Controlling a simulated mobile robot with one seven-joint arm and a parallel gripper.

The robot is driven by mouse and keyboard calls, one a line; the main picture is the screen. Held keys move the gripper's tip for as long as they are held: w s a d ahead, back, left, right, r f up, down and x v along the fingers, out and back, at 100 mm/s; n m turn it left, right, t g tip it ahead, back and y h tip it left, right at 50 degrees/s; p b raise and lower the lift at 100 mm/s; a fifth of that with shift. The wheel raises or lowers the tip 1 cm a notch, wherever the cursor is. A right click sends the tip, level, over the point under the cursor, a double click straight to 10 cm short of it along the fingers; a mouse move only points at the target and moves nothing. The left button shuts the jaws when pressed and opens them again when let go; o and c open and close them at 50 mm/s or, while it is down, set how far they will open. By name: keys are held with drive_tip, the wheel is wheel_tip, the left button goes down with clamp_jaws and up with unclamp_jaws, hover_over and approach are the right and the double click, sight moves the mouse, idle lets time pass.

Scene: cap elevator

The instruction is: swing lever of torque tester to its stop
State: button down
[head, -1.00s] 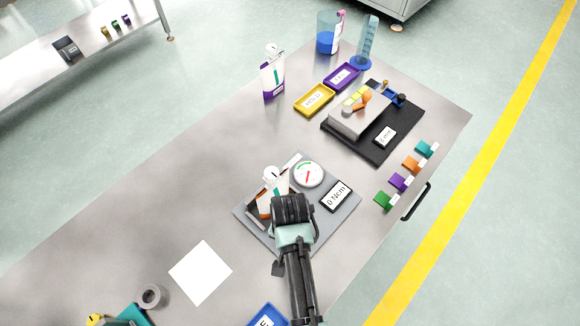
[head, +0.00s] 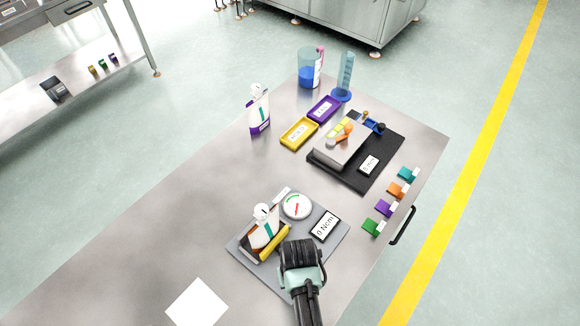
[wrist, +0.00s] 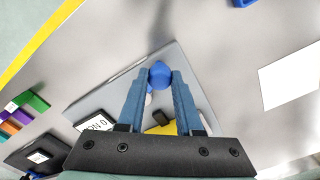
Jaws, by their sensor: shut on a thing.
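The torque tester has a grey base plate (head: 239,251), a round white dial (head: 297,205) with a red needle, and a display (head: 325,226) reading "0 Ncm". The lever's arm is mostly hidden by the gripper. In the head view my gripper hides the knob.
Behind the tester is a black device base (head: 350,181) with an orange lever, beside yellow (head: 299,133) and purple (head: 324,109) trays. Colored blocks (head: 384,207) line the right edge. A white sheet (head: 196,303) lies at near left.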

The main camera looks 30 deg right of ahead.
drive_tip(key=d+n, duration=0.1)
drive_tip(key=s+n+p, duration=0.1)
drive_tip(key=n, duration=0.1)
drive_tip(key=shift+d+r, duration=0.1)
drive_tip(key=shift+d, duration=0.25)
drive_tip(key=shift+s+d+n, duration=0.1)
drive_tip(key=shift+d+n, duration=0.25)
drive_tip(key=shift+n, duration=0.4)
drive_tip(key=shift+d+n, duration=0.35)
drive_tip(key=shift+n, duration=0.4)
drive_tip(key=c, duration=0.6)
unclamp_jaws()
drive_tip(key=shift+o, duration=0.2)
wheel_tip(320, 180, up, 13)
